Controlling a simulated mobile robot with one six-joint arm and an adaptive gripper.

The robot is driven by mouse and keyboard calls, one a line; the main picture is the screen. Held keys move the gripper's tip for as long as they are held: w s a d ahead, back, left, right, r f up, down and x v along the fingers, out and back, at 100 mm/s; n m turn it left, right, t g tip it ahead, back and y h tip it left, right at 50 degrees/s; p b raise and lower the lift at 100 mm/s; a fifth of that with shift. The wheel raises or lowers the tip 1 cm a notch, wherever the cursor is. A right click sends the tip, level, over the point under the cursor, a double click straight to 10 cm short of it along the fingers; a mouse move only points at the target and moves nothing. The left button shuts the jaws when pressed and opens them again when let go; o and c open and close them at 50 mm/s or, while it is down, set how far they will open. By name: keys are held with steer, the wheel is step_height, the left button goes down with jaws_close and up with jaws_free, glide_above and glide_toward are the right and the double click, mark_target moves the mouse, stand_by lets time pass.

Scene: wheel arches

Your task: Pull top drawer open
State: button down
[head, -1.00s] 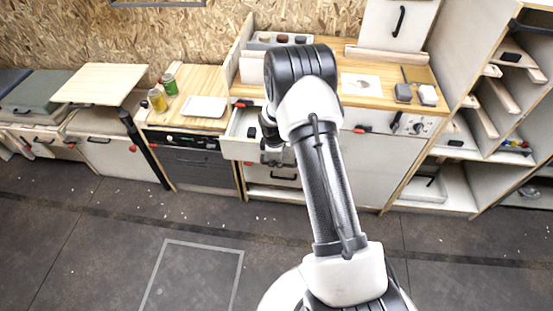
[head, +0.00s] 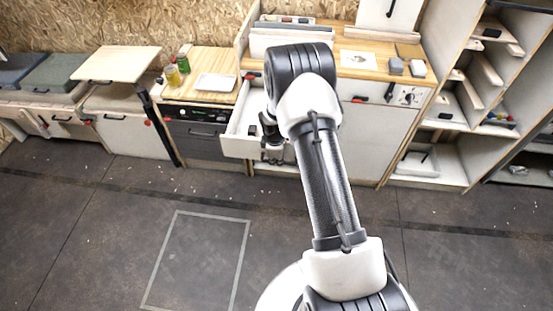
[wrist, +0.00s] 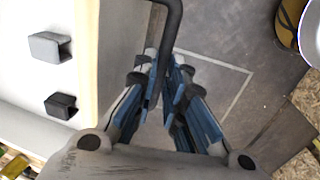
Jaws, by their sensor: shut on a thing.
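The top drawer (head: 238,146) is a white box standing well out from the cabinet below the wooden counter in the head view, its inside partly visible. My gripper (head: 272,155) is at the drawer's front, partly hidden by my own arm. In the wrist view my gripper (wrist: 170,100) has its blue-padded fingers closed around the dark bar handle (wrist: 172,30). The drawer's pale wood edge (wrist: 88,50) runs along the left there. A grey block (wrist: 50,47) and a black block (wrist: 61,105) show on the white surface beside it.
The counter to the left holds a white tray (head: 215,82), a yellow jar (head: 173,76) and a green jar (head: 185,62). Open shelves (head: 440,135) stand at the right. The dark floor (head: 100,230) in front is clear.

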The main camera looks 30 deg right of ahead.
steer(key=shift+w, duration=0.1)
steer(key=c, duration=1.7)
jaws_free()
steer(key=shift+o, duration=0.2)
step_height(320, 180, up, 12)
steer(key=s+a, duration=0.1)
steer(key=s, duration=0.1)
steer(key=shift+a, duration=0.15)
steer(key=shift+f, duration=0.1)
